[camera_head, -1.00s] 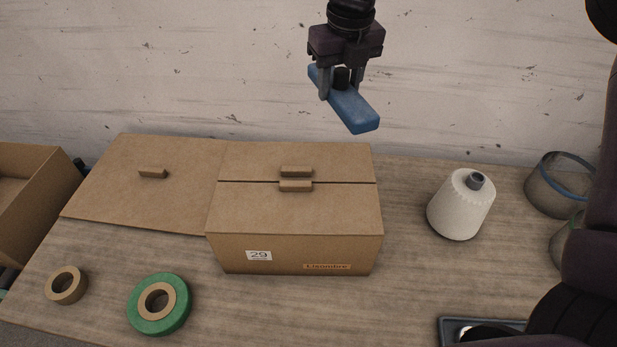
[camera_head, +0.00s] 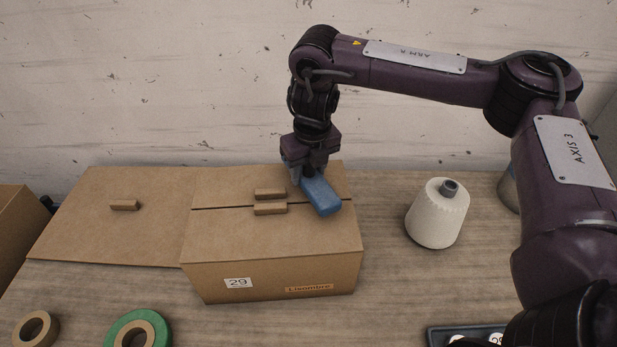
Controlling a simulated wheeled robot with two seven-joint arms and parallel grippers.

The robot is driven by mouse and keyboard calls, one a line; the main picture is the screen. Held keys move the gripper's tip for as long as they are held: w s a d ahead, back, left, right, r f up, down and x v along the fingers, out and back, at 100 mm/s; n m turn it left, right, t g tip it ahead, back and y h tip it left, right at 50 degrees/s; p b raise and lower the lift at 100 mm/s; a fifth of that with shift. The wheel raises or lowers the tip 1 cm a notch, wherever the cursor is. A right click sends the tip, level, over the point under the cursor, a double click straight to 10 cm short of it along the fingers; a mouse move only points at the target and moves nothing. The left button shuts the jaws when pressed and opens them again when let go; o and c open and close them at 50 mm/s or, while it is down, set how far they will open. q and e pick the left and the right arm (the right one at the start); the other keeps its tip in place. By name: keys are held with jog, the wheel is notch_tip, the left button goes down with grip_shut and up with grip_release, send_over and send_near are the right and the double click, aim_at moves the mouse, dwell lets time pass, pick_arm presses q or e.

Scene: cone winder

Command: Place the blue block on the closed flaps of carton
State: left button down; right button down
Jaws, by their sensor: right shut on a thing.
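The brown cardboard carton (camera_head: 272,279) stands on the wooden table with its top flaps (camera_head: 225,232) closed. Two small tan tabs sit either side of the seam. A long blue block (camera_head: 320,197) is at the right part of the carton's top. My right gripper (camera_head: 305,174) points down and is shut on the block's far part. The block's near end lies over the front flap; I cannot tell whether it touches the flap. The fingertips are partly hidden by the block and the gripper body. My left gripper is out of view.
A cardboard side flap or panel (camera_head: 110,228) with a tan tab spreads left of the carton. A white yarn cone (camera_head: 437,215) stands to the right. A green roll (camera_head: 117,326) and a tan roll (camera_head: 24,327) lie front left; a dark tray (camera_head: 436,337) lies front right.

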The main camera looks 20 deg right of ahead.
aim_at(311, 178)
jog(key=shift+f, duration=1.35)
jog(key=c, duration=1)
grip_release()
jog(key=shift+r, duration=0.1)
jog(key=r, duration=0.4)
jog(key=s+r, duration=0.1)
jog(key=r, duration=0.7)
jog(key=shift+s, duration=0.25)
jog(key=shift+s+f, duration=0.1)
